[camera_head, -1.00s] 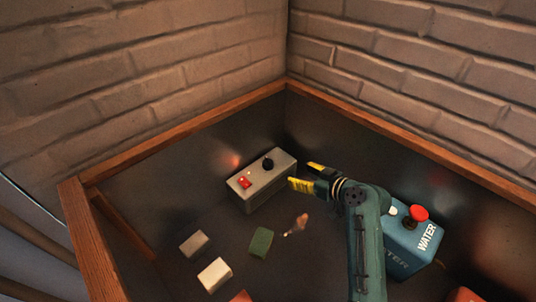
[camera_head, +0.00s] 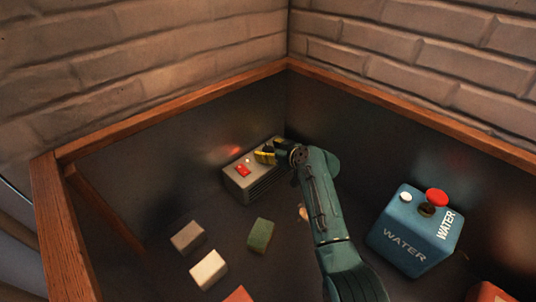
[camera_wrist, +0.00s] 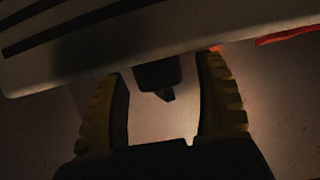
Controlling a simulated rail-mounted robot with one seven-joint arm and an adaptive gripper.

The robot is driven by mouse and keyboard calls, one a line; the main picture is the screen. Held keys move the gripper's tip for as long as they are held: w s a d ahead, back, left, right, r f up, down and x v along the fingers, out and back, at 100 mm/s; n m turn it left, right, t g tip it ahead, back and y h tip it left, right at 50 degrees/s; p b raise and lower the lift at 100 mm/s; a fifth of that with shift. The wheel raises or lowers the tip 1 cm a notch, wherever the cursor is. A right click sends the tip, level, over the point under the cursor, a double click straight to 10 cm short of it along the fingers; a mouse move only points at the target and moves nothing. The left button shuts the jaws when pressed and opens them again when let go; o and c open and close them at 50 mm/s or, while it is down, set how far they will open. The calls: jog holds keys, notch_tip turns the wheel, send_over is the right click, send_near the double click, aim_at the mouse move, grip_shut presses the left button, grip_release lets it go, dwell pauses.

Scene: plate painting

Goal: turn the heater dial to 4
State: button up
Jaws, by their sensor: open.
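The heater box (camera_head: 247,187) is a grey box with side vents and a red switch (camera_head: 243,169) on its top, near the back of the dark table. My gripper (camera_head: 265,154) is over the box's right end, its yellow fingers pointing left. In the wrist view the fingers of my gripper (camera_wrist: 163,105) are open, with the black dial (camera_wrist: 157,76) between them and a gap visible on each side. The heater's pale edge (camera_wrist: 110,55) crosses the top of that view. In the head view my gripper hides the dial, and its number setting cannot be read.
A blue water box (camera_head: 415,235) with a red knob stands at right. A grey block (camera_head: 187,237), a white block (camera_head: 208,269) and a green block (camera_head: 261,235) lie in front of the heater. A wooden rim (camera_head: 170,118) borders the table.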

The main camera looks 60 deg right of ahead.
jog(key=c, duration=1.2)
jog(key=shift+a+r+m+h+p, duration=0.1)
jog(key=shift+r+m+h+p, duration=0.15)
jog(key=shift+p, duration=0.95)
jog(key=m+g+h+p, duration=0.1)
jog(key=m+h+p, duration=0.1)
jog(key=p, duration=0.2)
jog(key=shift+a, duration=0.1)
jog(key=m+g+h+p, duration=0.2)
jog(key=p, duration=0.1)
jog(key=shift+f, duration=0.4)
